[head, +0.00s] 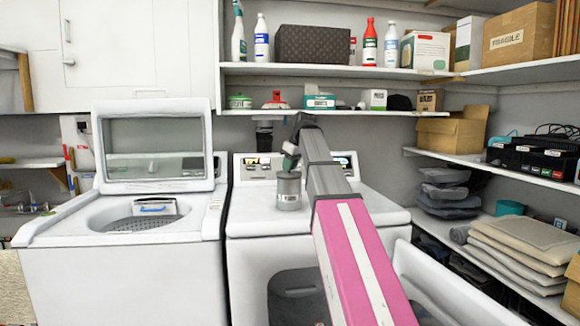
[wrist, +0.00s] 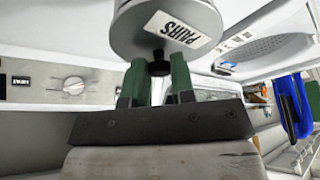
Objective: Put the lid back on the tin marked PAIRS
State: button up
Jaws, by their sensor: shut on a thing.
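A grey cylindrical tin (head: 289,190) stands upright on the white machine at the middle in the head view, with a pale label on its side. My gripper (head: 290,160) is directly above its top. In the wrist view the green fingers of my gripper (wrist: 159,78) are shut on a small black knob (wrist: 160,64) at the edge of a round grey metal shape. A white label reading PAIRS (wrist: 173,34) shows there, upside down. I take the knob to be the lid's. Whether the lid touches or sits flush on the tin cannot be told.
A washer with its lid raised (head: 155,150) stands at the left. The front-loading machine's door (head: 435,285) hangs open at the lower right. A low shelf (head: 330,111) with small boxes runs behind and above the tin. Bare white machine top lies beside the tin.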

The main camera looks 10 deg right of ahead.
dwell(0.4)
jog(key=o, duration=1.5)
jog(key=shift+c, duration=0.2)
jog(key=shift+r, duration=0.1)
jog(key=shift+r, duration=3.35)
grip_shut()
